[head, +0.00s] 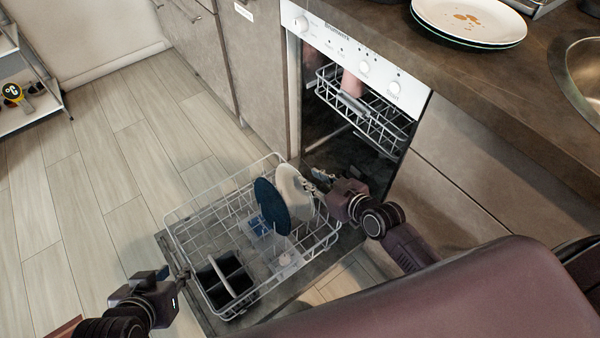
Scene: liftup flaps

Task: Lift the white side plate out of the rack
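The white side plate (291,188) stands upright in the pulled-out lower dishwasher rack (196,212), just right of a dark blue plate (268,205). My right gripper (317,181) is at the right edge of the white plate, close to it or touching it. Whether its fingers are closed on the rim is too small to tell. My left gripper (178,273) is beside the left front side of the rack, near its wire rim. I cannot tell whether its fingers are open or touch the wire.
A black cutlery basket (228,276) sits in the rack's front. The open dishwasher (345,150) has an upper rack (365,112) inside. A dirty plate stack (468,20) lies on the counter (500,72) beside the sink (580,75). The floor left of the rack is clear.

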